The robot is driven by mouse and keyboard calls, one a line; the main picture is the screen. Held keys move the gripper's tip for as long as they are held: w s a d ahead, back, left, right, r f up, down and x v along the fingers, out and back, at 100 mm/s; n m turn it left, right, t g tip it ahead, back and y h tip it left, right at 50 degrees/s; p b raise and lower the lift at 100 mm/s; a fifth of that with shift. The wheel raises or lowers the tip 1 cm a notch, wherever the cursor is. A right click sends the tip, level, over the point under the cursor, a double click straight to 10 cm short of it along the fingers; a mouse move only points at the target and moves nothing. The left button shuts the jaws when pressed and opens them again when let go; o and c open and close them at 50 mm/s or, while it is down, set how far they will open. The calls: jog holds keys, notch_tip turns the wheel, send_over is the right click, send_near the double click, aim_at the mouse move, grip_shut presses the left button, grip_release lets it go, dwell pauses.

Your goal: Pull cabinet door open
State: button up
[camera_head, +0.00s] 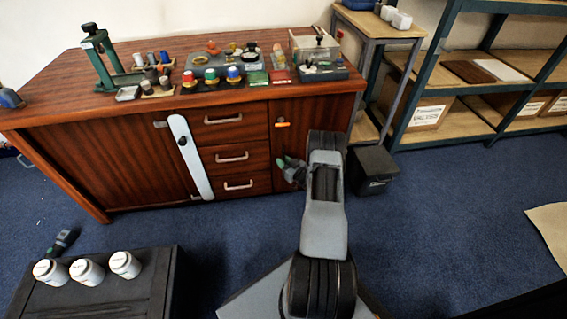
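The reddish wooden cabinet has a wide door (105,165) on the left and a narrow door (312,108) on the right. The narrow door looks closed and has a small orange handle (282,124) near its upper left edge. A white vertical strip (184,140) with a dark knob stands at the wide door's right edge. My gripper (284,166) is in front of the narrow door, below the orange handle and apart from it in the picture. Its dark fingers with a green part are small here, so their opening is unclear. My arm hides the narrow door's lower right part.
Three drawers (229,135) with pale handles lie between the doors. Tools and coloured knobs crowd the cabinet top (60,90). A black bin (371,170) stands right of my arm. A dark low table (110,295) with white jars is at front left. Blue floor (235,230) is clear between.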

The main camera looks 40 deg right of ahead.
grip_shut()
dwell(0.4)
